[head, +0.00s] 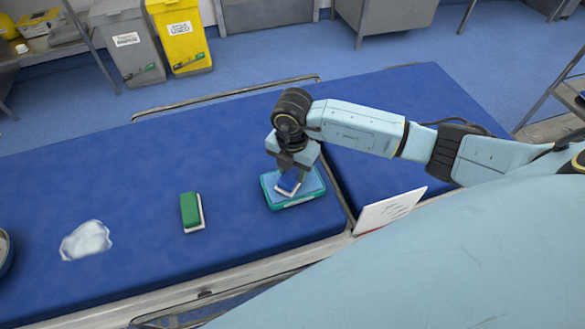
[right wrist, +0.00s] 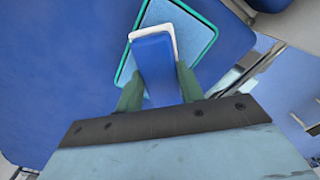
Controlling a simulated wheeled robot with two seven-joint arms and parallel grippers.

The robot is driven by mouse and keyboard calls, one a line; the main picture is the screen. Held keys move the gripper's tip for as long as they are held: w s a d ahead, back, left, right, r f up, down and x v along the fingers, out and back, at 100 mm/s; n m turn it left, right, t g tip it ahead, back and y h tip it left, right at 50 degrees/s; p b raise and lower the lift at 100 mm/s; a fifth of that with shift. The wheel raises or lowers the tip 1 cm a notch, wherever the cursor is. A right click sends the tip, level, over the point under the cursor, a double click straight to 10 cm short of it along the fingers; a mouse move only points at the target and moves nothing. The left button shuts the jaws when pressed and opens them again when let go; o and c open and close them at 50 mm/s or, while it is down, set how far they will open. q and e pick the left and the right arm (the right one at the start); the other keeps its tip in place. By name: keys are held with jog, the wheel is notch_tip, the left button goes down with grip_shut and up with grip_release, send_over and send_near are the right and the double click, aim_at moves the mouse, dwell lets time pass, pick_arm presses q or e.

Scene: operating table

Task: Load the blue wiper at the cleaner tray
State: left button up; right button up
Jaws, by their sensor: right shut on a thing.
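The blue wiper (head: 288,184), a blue block with a white base, is in my right gripper (head: 289,172). In the right wrist view the wiper (right wrist: 155,62) sits between the two green fingertips (right wrist: 158,92), which are shut on it. The cleaner tray (head: 304,199) is a shallow rectangle with a teal-green rim and a light blue inside. The wiper is over the tray's inside, tilted; I cannot tell whether it touches the tray floor. The tray also shows behind the wiper in the right wrist view (right wrist: 126,68). My left gripper is not in view.
A green wiper with a white base (head: 191,212) lies left of the tray on the blue operating table (head: 240,150). A crumpled white cloth (head: 86,241) lies farther left. A white sign (head: 388,211) stands by the table edge, right of the tray.

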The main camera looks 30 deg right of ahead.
aim_at(292, 172)
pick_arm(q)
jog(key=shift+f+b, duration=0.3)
pick_arm(e)
jog(key=shift+f, duration=0.45)
dwell(0.4)
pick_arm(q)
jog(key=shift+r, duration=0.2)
pick_arm(e)
jog(key=shift+s+f, duration=0.1)
dwell(1.1)
